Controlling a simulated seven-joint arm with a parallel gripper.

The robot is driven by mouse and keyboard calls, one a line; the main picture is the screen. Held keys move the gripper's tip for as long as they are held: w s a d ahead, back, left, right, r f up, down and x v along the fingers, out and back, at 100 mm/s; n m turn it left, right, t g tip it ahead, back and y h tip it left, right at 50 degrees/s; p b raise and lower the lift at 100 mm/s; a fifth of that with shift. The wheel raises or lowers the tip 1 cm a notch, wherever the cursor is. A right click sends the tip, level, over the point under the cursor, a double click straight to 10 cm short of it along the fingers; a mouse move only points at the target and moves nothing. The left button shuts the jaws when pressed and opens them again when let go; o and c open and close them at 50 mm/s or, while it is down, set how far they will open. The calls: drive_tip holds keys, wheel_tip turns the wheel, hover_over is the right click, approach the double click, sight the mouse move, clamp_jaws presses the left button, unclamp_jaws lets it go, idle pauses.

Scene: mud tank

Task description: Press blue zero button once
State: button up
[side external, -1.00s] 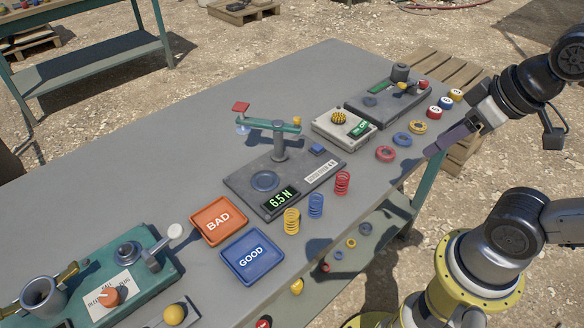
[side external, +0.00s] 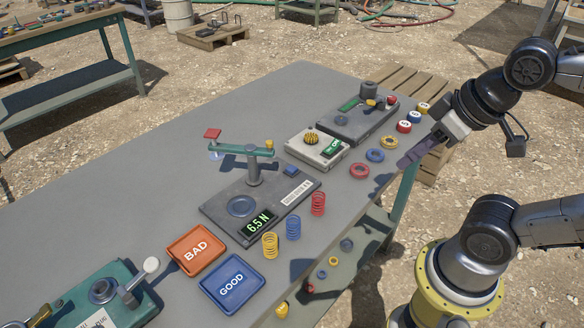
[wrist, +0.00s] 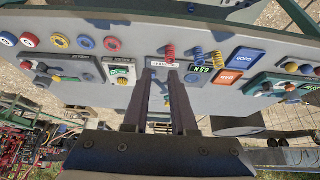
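The blue zero button (side external: 291,170) is a small raised square at the back right corner of the grey spring tester (side external: 222,207). The tester's green display (side external: 257,222) reads 6.5 N. My gripper (side external: 402,161) is in the air by the bench's right edge, to the right of the button and well apart from it. In the wrist view my gripper (wrist: 160,74) shows two dark fingers with a clear gap and nothing between them. The tester plate shows beyond the fingertips there; I cannot make out the blue button in that view.
Yellow, blue and red springs (side external: 293,228) stand along the tester's front edge. BAD (side external: 196,250) and GOOD (side external: 232,284) trays are at front.

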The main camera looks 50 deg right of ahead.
clamp_jaws()
idle(1.4)
